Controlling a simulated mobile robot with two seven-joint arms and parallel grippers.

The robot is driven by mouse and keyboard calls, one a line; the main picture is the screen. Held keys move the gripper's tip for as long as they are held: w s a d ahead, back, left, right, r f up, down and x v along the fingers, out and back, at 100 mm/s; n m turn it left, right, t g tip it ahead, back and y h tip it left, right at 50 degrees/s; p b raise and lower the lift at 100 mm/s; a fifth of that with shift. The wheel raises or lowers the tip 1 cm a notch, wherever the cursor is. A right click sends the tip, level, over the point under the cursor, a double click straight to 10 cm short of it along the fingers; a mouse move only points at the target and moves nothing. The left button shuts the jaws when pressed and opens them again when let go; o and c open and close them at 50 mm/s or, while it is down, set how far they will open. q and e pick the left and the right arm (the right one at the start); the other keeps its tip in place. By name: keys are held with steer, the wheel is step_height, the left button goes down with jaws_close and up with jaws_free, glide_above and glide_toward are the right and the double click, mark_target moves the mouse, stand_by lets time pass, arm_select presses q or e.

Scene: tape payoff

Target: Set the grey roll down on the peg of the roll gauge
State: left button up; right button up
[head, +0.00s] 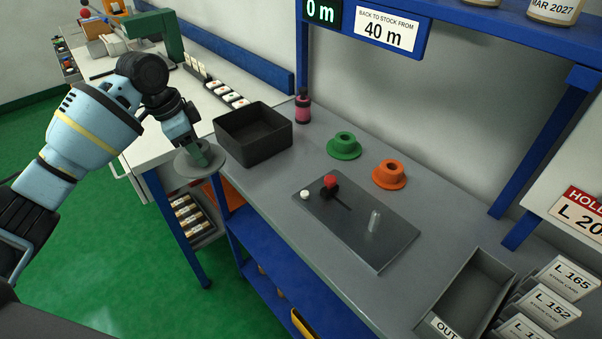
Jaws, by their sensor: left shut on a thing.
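My left gripper (198,150) is shut on the grey roll (187,165), a flat grey flanged disc, in the head view. It holds the roll in the air at the left end of the grey bench, beside the black bin. The gripper covers part of the roll's middle. The roll gauge (345,240) appears to be the dark plate on the bench, to the right of the roll and well apart from it. Its upright, pale peg (374,221) stands bare on the plate's right half. A red-knobbed lever (329,183) and a white knob (305,195) are on its left half. My right gripper is not in view.
A pink bottle (303,107), green roll (344,146) and orange roll (389,175) sit behind the gauge. The OUT tray (470,295) and card holders are at right. The bench front is clear.

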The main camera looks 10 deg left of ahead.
arm_select(q)
steer(key=s+d+f+n+t+y, duration=0.1)
steer(key=s+d+f+n+y, duration=0.1)
steer(key=s+d+n, duration=0.8)
steer(key=s+d, duration=0.1)
steer(key=d, duration=0.2)
steer(key=shift+y, duration=0.3)
steer(key=shift+w+d, duration=0.1)
steer(key=shift+d, duration=0.05)
